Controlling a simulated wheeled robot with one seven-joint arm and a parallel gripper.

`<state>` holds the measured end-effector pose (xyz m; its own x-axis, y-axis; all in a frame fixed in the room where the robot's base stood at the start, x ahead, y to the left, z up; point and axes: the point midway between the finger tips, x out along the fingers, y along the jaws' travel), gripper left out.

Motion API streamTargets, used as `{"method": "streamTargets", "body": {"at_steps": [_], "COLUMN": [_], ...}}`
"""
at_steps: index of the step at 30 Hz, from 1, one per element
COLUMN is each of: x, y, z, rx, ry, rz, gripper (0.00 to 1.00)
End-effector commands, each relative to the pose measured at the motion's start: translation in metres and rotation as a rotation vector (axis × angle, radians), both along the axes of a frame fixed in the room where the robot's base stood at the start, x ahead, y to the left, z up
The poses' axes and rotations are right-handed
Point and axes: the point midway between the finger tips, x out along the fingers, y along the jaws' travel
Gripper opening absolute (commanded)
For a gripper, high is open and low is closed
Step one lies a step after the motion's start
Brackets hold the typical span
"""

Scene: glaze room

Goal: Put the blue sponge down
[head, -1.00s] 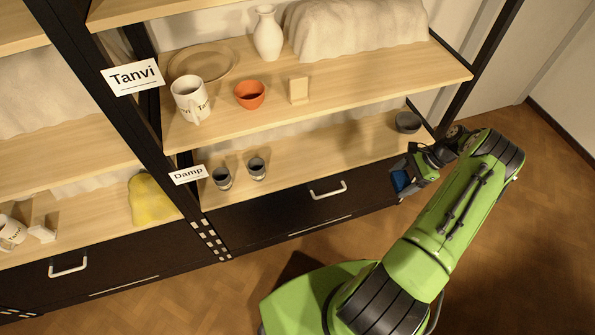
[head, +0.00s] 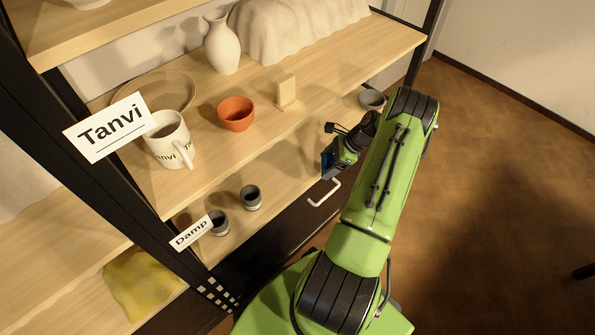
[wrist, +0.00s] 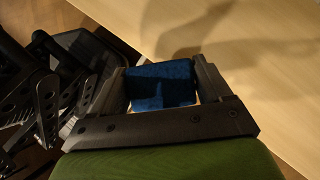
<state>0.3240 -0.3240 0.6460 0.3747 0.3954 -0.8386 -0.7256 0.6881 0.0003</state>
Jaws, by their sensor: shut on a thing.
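The blue sponge (wrist: 162,84) is held between the two fingers of my gripper (wrist: 160,88) in the wrist view. My gripper is shut on it. In the head view the sponge (head: 327,160) shows as a small dark blue patch at the end of my arm, beside my gripper (head: 333,163). It is near the front edge of the lower shelf (head: 285,165), labelled "Damp". In the wrist view pale shelf wood lies beyond and to the right of the sponge. I cannot tell how high the sponge is above the shelf.
Two small grey cups (head: 250,197) stand on the lower shelf at left, and a grey bowl (head: 372,99) at its far right end. A drawer handle (head: 324,194) sticks out below my gripper. The upper shelf (head: 215,150) overhangs, with a mug (head: 169,140) and orange bowl (head: 236,114).

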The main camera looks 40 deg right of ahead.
Motion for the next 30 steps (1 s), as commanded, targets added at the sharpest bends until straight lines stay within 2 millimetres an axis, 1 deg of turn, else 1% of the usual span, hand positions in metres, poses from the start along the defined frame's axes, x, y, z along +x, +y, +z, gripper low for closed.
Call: {"method": "streamTargets", "body": {"at_steps": [1, 6, 9, 11, 17, 26, 27, 29, 30], "x": [0.011, 0.045, 0.056, 0.059, 0.060, 0.060, 0.060, 0.060, 0.060], "y": [0.013, 0.049, 0.060, 0.063, 0.064, 0.063, 0.063, 0.063, 0.063], "z": [-0.003, -0.003, -0.002, -0.004, -0.037, -0.038, -0.038, -0.038, -0.038], "rx": [-0.001, 0.000, -0.001, -0.001, 0.001, 0.001, 0.000, 0.000, 0.000], "ry": [-0.001, 0.000, 0.001, 0.001, 0.001, 0.001, 0.000, 0.000, 0.000], "rz": [0.007, 0.006, 0.002, 0.000, 0.001, 0.001, 0.001, 0.001, 0.001], "gripper": [0.49, 0.49, 0.49, 0.49, 0.49, 0.49, 0.81, 0.90, 0.96]}}
